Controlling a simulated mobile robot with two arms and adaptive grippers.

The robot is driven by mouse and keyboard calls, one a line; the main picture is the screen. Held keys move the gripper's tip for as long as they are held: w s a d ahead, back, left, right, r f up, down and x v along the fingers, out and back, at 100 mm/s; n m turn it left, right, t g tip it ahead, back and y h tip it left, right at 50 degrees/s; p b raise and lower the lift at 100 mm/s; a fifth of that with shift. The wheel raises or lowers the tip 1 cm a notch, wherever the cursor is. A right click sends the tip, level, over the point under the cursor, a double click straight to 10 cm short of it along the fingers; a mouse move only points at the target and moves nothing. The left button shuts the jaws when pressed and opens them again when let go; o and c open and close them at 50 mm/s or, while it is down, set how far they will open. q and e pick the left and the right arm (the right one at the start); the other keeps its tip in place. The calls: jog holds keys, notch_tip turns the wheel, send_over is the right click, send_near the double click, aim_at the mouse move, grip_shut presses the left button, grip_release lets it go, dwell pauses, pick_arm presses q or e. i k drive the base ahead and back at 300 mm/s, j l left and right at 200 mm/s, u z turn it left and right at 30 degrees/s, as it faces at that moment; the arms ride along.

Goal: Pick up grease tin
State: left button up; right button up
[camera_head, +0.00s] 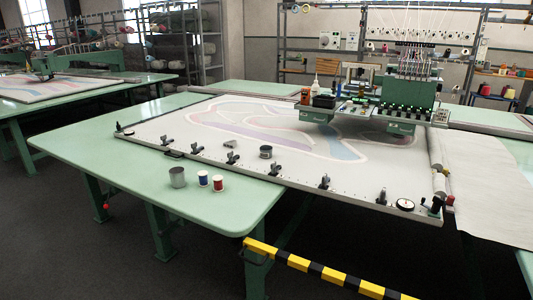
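A small dark round tin with a lighter band (266,152) stands on the pale fabric of the frame, near its front edge; it looks like the grease tin, though no label can be read. A grey metal cup (178,177) stands on the green table in front of the frame. Neither of my grippers is in view.
Two thread spools (203,179) (218,182) stand by the cup. A small grey object (230,144) lies left of the tin. Dark clamps (232,158) line the frame's front edge. The green tufting head (408,95) stands behind. A yellow-black barrier (315,269) crosses the foreground.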

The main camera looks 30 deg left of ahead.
aim_at(265, 151)
jog(key=j, duration=0.5)
jog(key=j+u, duration=0.15)
jog(key=j, duration=0.4)
jog(key=i+j, duration=0.15)
jog(key=j, duration=0.35)
jog(key=j+u, duration=0.15)
jog(key=j, duration=0.35)
jog(key=i+j, duration=0.15)
jog(key=j, duration=0.35)
jog(key=u, duration=0.05)
